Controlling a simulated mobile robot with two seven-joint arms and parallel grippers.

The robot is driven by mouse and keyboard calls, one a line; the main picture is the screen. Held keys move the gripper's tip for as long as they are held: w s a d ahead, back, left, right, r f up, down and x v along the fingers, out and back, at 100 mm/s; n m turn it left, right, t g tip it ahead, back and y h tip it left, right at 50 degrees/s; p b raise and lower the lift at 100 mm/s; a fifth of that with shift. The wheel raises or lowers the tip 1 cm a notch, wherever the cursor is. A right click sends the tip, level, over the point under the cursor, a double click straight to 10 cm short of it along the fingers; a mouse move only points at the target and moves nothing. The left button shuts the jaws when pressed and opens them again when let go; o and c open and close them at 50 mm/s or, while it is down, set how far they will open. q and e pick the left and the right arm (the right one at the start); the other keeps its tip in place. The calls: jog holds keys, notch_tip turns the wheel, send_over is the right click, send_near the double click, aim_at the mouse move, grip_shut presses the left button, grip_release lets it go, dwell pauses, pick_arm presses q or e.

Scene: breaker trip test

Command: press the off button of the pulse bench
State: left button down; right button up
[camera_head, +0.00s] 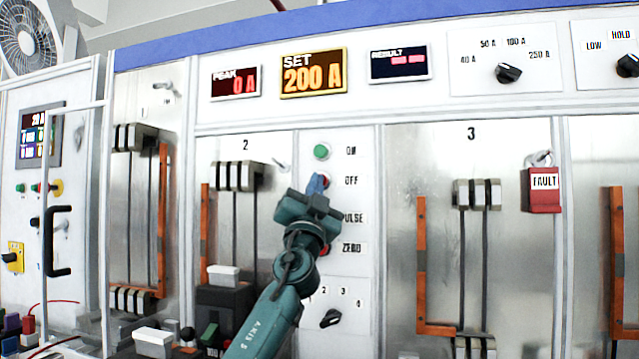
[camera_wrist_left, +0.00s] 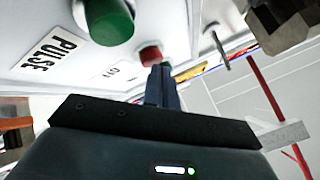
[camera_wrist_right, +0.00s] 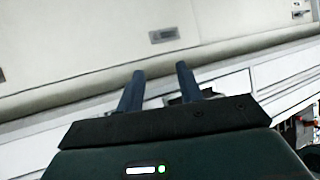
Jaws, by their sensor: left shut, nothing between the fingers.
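The pulse bench is a white panel with a column of buttons. The red OFF button (camera_head: 326,179) sits under the green ON button (camera_head: 321,151) and is mostly hidden by my left gripper (camera_head: 317,184). In the left wrist view the red OFF button (camera_wrist_left: 150,54) shows just beyond the tips of my left gripper (camera_wrist_left: 160,70). The left fingers are shut and empty, pointing at that button; I cannot tell if they touch it. My right gripper (camera_wrist_right: 160,70) shows only in its own wrist view, with fingers apart and nothing between them.
In the left wrist view a green button (camera_wrist_left: 108,18) stands out close to the left gripper by the PULSE label. A ZERO button and a black selector knob (camera_head: 330,318) are lower on the panel. A red FAULT tag (camera_head: 543,190) hangs at the right.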

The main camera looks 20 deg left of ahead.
pick_arm(q)
jog(key=shift+w+b, duration=0.15)
jog(key=shift+b, duration=0.2)
dwell(0.5)
jog(key=shift+s+p, duration=0.9)
jog(key=shift+p, duration=0.05)
jog(key=s+p, duration=0.4)
jog(key=s, duration=0.1)
jog(key=shift+a, duration=0.1)
dwell(0.7)
